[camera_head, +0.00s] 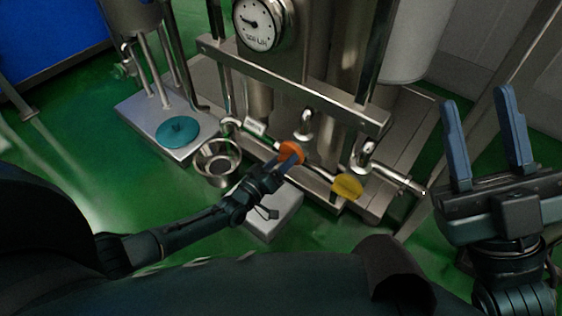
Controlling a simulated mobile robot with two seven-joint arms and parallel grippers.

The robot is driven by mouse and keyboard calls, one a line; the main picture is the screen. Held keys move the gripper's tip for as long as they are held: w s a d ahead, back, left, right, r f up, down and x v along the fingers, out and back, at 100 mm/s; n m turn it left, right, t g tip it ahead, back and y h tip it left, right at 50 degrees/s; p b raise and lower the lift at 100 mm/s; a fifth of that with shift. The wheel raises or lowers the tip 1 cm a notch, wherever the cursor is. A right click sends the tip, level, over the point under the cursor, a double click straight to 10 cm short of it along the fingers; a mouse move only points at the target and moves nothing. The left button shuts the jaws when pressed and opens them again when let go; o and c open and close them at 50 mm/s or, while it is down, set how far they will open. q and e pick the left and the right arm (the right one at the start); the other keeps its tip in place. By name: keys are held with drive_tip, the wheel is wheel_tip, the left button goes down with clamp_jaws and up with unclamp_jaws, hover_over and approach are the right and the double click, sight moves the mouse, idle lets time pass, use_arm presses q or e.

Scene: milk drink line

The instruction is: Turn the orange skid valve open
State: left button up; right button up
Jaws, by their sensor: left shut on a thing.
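The orange valve (292,149) is on the low front of the steel skid, near the middle of the head view. My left gripper (289,161) reaches it from the lower left and is shut on it. The fingers cover part of the orange handle, so its exact angle is hard to tell. My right gripper (485,140) is raised at the right side, open and empty, its two blue fingers apart and pointing up.
A yellow valve handle (347,187) sits right of the orange one. A teal disc (177,131) lies on a grey plinth (140,108) at left, beside a steel bucket (215,160). A dial gauge (256,24) is above. A pale block (268,222) lies below my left gripper. Green floor is clear at left.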

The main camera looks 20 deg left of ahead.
use_arm(q)
drive_tip(key=n, duration=0.4)
drive_tip(key=shift+n, duration=0.3)
drive_tip(key=shift+a+f+n, duration=0.1)
drive_tip(key=shift+n, duration=2.5)
drive_tip(key=o, duration=1)
drive_tip(key=shift+s+a+p, duration=0.15)
drive_tip(key=shift+s+p, duration=0.15)
drive_tip(key=shift+s, duration=0.2)
drive_tip(key=p+v, duration=0.3)
drive_tip(key=v, duration=0.9)
drive_tip(key=shift+p, duration=0.4)
use_arm(e)
drive_tip(key=f+m+h, duration=0.1)
drive_tip(key=m+h, duration=0.1)
drive_tip(key=f+m+h, duration=0.4)
drive_tip(key=shift+w+a+f, duration=0.1)
drive_tip(key=shift+w+a, duration=0.15)
drive_tip(key=shift+w, duration=0.05)
